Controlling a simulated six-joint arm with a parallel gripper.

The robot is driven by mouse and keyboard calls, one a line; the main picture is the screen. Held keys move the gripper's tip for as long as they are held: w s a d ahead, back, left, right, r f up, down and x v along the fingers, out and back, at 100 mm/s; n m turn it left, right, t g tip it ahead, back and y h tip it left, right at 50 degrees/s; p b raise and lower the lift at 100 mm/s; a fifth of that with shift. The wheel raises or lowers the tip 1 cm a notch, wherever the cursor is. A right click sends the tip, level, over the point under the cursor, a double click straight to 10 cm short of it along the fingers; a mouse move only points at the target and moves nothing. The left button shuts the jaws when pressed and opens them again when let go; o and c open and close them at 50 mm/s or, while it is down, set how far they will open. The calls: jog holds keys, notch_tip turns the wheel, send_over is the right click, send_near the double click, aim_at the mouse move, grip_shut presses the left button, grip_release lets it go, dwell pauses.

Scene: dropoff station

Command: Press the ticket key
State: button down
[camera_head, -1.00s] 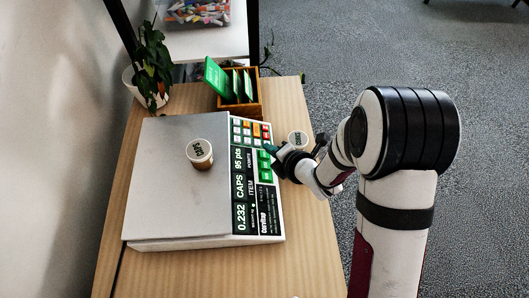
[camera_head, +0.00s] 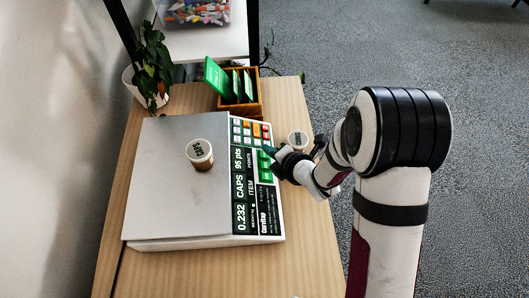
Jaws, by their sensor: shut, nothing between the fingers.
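A white scale (camera_head: 180,190) with a grey plate lies on the wooden table. Its right-hand panel has a display (camera_head: 240,187) reading 0.232, CAPS and 95 pts. A keypad (camera_head: 250,131) of white, orange, red and green keys sits at the panel's far end, with larger green keys (camera_head: 264,170) nearer. I cannot read which one is the ticket key. My gripper (camera_head: 271,153) is shut and empty, its tip over the right edge of the panel by the green keys. It hides part of them, and I cannot tell whether it touches one.
A wooden box (camera_head: 255,106) with green cards and a potted plant (camera_head: 150,65) stand at the back. The front right of the table is clear.

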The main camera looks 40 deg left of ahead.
jog(key=shift+s+a+f, duration=0.15)
jog(key=shift+f, duration=0.3)
dwell(0.6)
jog(key=shift+w+d+r, duration=0.2)
jog(key=shift+d+r, duration=0.1)
jog(key=shift+r, duration=0.45)
jog(key=r, duration=0.1)
jog(key=w+d+r, duration=0.1)
jog(key=r, duration=0.2)
jog(key=shift+w+d+r, duration=0.2)
jog(key=shift+w+r, duration=0.05)
jog(key=shift+r, duration=0.05)
dwell(0.7)
